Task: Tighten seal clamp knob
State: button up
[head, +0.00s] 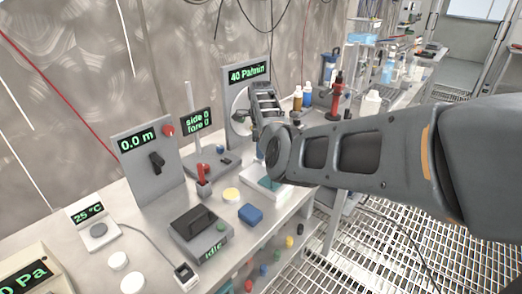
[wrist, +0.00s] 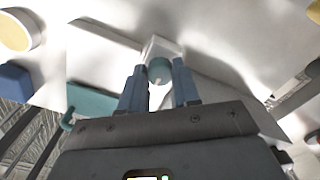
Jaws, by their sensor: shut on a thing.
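In the wrist view, a small round teal knob (wrist: 160,70) sits against a clear or whitish block (wrist: 163,48). My gripper (wrist: 158,74) has its two blue fingers closed on either side of the knob, gripping it. Part of the knob and the block's lower side are hidden by the fingers. In the head view my arm covers the gripper and the knob. A grey panel reading 40 Pa/min (head: 249,73) stands just behind my wrist.
A teal piece (wrist: 92,103) lies left of the fingers. Displays (head: 138,137), a red-topped switch (head: 203,180), a blue block (head: 250,214) and a yellow disc (head: 231,194) stand on the bench left of my arm. Bottles (head: 307,96) stand behind it. Grated floor (head: 390,240) is at right.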

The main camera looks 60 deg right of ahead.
jog(key=shift+m, duration=0.3)
jog(key=o, duration=1.1)
jog(key=shift+c, duration=0.2)
jog(key=shift+r+b, duration=0.3)
jog(key=shift+r, duration=3.65)
